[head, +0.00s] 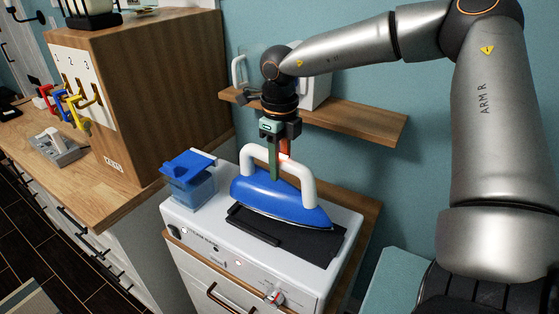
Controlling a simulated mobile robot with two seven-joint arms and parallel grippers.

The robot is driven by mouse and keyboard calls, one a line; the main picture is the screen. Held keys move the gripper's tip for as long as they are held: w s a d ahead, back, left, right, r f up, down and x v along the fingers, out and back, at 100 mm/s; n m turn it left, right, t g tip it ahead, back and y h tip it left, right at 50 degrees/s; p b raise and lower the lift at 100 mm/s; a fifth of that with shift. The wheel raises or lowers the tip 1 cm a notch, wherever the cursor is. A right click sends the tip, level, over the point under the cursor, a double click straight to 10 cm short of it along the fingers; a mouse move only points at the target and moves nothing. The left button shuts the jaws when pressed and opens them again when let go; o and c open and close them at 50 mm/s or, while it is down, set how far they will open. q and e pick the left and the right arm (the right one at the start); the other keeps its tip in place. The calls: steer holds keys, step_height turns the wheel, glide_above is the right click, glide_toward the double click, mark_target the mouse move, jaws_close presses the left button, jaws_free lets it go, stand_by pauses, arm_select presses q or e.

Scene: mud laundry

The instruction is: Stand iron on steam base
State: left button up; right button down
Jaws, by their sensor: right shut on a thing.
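The iron (270,200) has a blue body with a pale soleplate edge and a white arched handle. It is level over the dark rest pad (290,236) of the white steam base (335,281). I cannot tell whether its sole touches the pad or hangs just above it. My right gripper (279,158) comes down from above and is shut on the iron's white handle. The handle's grasped part is partly hidden behind the fingers. My left gripper is not in view.
A blue water tank (188,180) stands on the base's left end. A wooden shelf (350,122) with a white object is on the wall behind my right gripper.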

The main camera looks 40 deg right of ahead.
mark_target(279, 187)
steer(key=shift+w+f+b, duration=0.15)
steer(key=shift+f+b, duration=0.5)
steer(key=shift+f, duration=0.85)
steer(key=shift+f+b, duration=1.05)
steer(key=shift+b, duration=0.15)
